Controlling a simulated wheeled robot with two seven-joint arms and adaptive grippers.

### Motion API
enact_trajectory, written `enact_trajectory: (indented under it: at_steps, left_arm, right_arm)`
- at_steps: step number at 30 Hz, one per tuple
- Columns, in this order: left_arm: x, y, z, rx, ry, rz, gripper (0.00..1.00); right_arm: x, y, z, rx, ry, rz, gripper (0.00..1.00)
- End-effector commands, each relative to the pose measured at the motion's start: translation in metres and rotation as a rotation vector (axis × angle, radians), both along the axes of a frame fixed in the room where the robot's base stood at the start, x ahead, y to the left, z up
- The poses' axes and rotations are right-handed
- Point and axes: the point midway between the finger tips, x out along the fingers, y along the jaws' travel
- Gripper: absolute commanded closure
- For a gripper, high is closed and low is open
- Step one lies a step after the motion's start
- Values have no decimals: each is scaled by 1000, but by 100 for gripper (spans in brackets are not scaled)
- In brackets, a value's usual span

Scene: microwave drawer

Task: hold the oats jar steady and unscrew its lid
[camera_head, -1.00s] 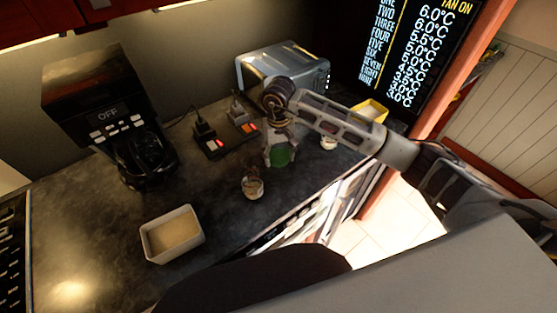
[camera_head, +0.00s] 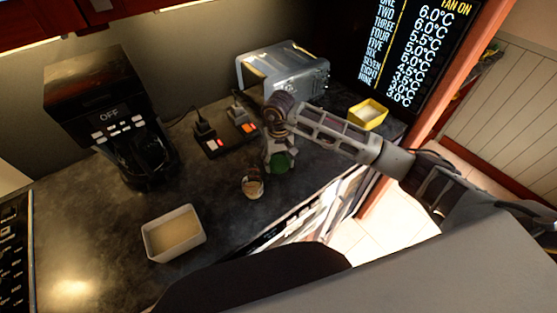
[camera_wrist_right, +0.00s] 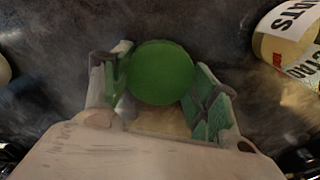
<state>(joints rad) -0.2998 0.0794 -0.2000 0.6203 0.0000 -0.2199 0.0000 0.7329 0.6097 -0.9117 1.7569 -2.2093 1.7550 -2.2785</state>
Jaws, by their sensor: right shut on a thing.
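My right gripper (camera_head: 277,158) is above the counter, pointing down, and its fingers are shut on a round green lid (camera_head: 281,163). The lid (camera_wrist_right: 161,73) shows between the two fingers in the right wrist view; whether anything is beneath it is hidden. A jar with a white label reading OATS (camera_wrist_right: 290,35) shows at the upper right of that view, apart from the gripper and cut by the frame edge. A small jar (camera_head: 253,188), beige inside, stands just left of the gripper in the head view. My left gripper is not in view.
A coffee maker (camera_head: 137,150) stands at the left, a silver toaster (camera_head: 285,70) at the back. Dark devices (camera_head: 213,142) sit between them. A white container (camera_head: 190,217) is at the front, a yellow one (camera_head: 368,112) at the right.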

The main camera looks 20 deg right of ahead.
Motion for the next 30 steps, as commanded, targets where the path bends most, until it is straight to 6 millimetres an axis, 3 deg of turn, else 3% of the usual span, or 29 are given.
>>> enact_trajectory:
  at_steps: [8,9,13,30]
  left_arm:
    - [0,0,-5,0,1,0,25]
    - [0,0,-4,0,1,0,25]
    - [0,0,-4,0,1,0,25]
    - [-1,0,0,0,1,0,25]
  right_arm:
    - [0,0,-4,-1,0,0,69]
    - [0,0,-3,-1,0,0,37]
    - [0,0,-3,-1,0,0,20]
    - [0,0,0,0,1,0,19]
